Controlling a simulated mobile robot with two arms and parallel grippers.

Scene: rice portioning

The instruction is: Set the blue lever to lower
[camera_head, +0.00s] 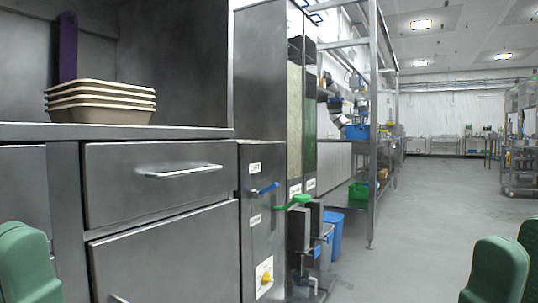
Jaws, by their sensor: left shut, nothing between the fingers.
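The blue lever (264,188) sticks out from the narrow steel control panel (262,240) right of the drawers. It lies about level, its right end slightly higher, between a label above that seems to read LIFT (255,168) and a label below that seems to read LOWER (255,220). Green parts of my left gripper (28,262) show at the lower left edge, close together, shut and empty, well apart from the lever. Similar green parts of my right gripper (505,268) are cut off at the lower right; their opening is unclear.
A green lever (293,202) juts out close right of the blue one. A yellow knob (266,278) sits lower on the panel. Steel drawers (160,180) fill the left, with stacked beige trays (100,103) above. Open floor (420,220) lies at right.

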